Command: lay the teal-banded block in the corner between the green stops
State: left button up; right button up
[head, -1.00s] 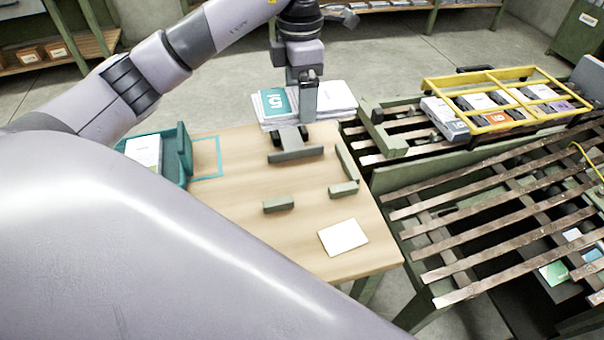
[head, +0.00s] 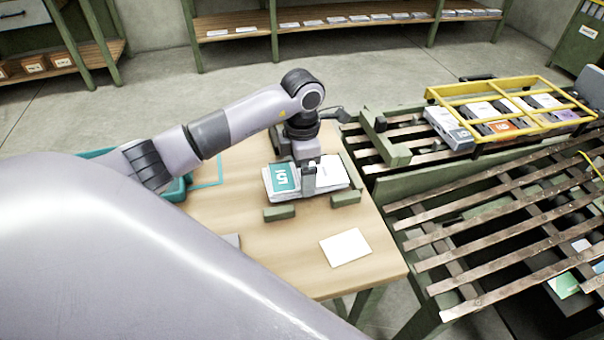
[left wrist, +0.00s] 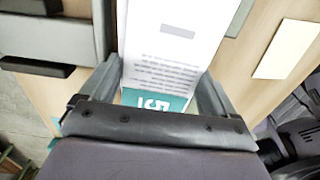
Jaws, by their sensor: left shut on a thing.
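The teal-banded block (head: 330,174) is a thick white stack with a teal end marked 15. My left gripper (head: 308,184) is shut across it from above, and one finger shows on its near side. In the left wrist view the block (left wrist: 175,45) lies between both fingers (left wrist: 157,92), teal end nearest the wrist. In the head view the block appears in the area of the green stops: one in front at left (head: 279,212), one at the front right corner (head: 346,198). I cannot tell whether it touches the table or the stops. My right gripper is out of view.
The wooden table (head: 235,210) has a white card (head: 345,247) near its front right. A teal tray (head: 180,190) and a teal outline (head: 218,172) are at left. A slatted rack (head: 480,225) and a yellow frame (head: 505,86) over several blocks stand at right.

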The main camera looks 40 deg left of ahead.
pick_arm(q)
jog(key=shift+f, duration=0.75)
jog(key=shift+f, duration=0.1)
jog(key=o, duration=1.1)
jog(key=shift+c, duration=0.2)
jog(key=shift+r, duration=0.2)
notch_tip(320, 180, up, 12)
